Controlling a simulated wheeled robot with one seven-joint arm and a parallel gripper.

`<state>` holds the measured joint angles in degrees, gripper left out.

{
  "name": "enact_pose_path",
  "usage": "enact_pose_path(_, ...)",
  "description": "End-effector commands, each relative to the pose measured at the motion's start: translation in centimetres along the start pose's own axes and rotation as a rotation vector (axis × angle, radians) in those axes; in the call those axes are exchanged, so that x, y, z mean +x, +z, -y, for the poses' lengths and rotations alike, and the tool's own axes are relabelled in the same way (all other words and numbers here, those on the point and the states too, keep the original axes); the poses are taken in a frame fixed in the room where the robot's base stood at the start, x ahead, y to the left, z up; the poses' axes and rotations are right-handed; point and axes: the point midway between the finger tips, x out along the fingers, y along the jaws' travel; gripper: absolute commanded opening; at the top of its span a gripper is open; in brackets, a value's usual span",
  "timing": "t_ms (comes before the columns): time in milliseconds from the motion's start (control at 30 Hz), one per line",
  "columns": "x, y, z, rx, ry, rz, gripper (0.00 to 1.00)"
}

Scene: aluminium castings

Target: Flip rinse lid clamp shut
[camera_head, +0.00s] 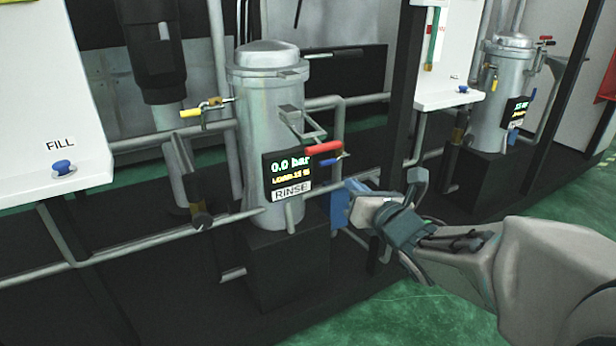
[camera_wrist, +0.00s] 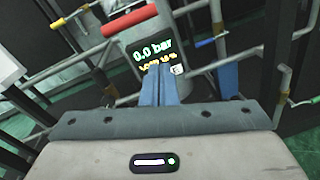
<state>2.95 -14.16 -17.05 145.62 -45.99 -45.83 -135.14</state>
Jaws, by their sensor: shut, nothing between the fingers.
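The grey rinse canister (camera_head: 252,125) stands upright, with its domed lid (camera_head: 268,55) seated on top. A grey metal clamp (camera_head: 303,124) sticks out from its front right side below the lid rim, its loop-like part hanging outward and down. The RINSE display (camera_head: 290,168) reads 0.0 bar; it also shows in the wrist view (camera_wrist: 155,48). My gripper (camera_head: 350,192) is shut and empty, to the right of the display and below the clamp, apart from it. In the wrist view its blue fingers (camera_wrist: 158,75) are together, covering part of the display. The clamp is not clear there.
A red handle (camera_head: 324,148) and a blue handle (camera_head: 331,161) jut out between clamp and gripper. Pipes (camera_head: 130,245) run beside the canister, with a yellow-handled valve (camera_head: 195,111) at left. A dark post (camera_head: 402,110) and a second canister (camera_head: 497,90) stand to the right.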

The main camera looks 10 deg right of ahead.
Motion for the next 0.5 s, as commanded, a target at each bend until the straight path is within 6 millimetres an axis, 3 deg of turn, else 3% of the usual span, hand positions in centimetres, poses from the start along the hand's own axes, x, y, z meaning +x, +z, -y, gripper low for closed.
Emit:
enact_pose_path(33, 0.07, -1.59, 0.19, -0.074, 0.032, 0.018, 0.00)
enact_pose_path(100, 0.03, -2.02, -0.14, -0.162, 0.070, 0.042, 0.00)
enact_pose_path(267, -0.08, -2.36, -0.60, -0.268, 0.113, 0.074, 0.00)
enact_pose_path(500, -0.13, -2.15, -0.75, -0.282, 0.119, 0.080, 0.00)
